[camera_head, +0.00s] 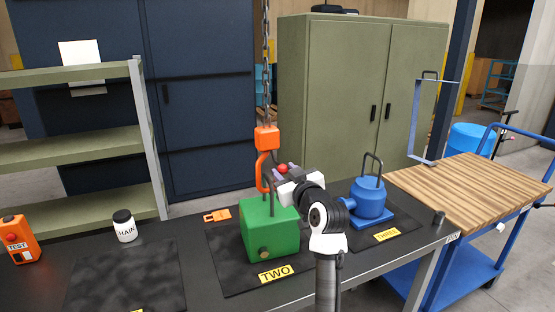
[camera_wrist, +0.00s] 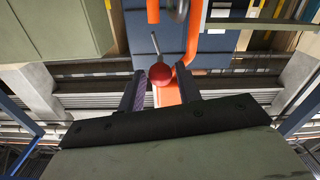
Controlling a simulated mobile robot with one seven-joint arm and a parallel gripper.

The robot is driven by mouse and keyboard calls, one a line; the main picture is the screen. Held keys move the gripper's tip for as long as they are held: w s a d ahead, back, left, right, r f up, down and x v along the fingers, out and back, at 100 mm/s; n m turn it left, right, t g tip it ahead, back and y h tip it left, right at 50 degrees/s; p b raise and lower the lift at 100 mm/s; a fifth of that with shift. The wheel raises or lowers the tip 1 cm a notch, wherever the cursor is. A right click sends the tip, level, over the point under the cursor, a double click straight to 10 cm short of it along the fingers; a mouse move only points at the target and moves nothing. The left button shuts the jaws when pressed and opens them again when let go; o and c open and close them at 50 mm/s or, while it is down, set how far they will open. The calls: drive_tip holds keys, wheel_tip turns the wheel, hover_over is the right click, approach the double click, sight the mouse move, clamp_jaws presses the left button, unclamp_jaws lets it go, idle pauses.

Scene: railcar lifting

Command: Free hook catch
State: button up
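The orange hook (camera_head: 262,174) hangs from an orange block (camera_head: 266,138) on a chain, just above the green weight (camera_head: 270,230) on mat TWO. The hook's lower end is beside the weight's grey handle; I cannot tell whether it passes through it. A red ball (camera_head: 283,168) on a thin rod, seemingly the catch lever, shows at the hook's right; the red ball is also in the wrist view (camera_wrist: 161,74). My gripper (camera_head: 283,172) is at the ball. In the wrist view my gripper (camera_wrist: 160,82) is open, with the ball between its fingertips and visible gaps at both sides.
A blue weight (camera_head: 369,198) with a handle stands on mat THREE to the right. An orange tag (camera_head: 217,216), a white jar (camera_head: 124,226) and an orange TEST box (camera_head: 18,240) lie left on the dark bench. A wood-topped blue cart (camera_head: 470,185) stands at the right.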

sight(277, 164)
drive_tip(key=shift+p+x, duration=0.65)
drive_tip(key=shift+x, duration=2.1)
clamp_jaws()
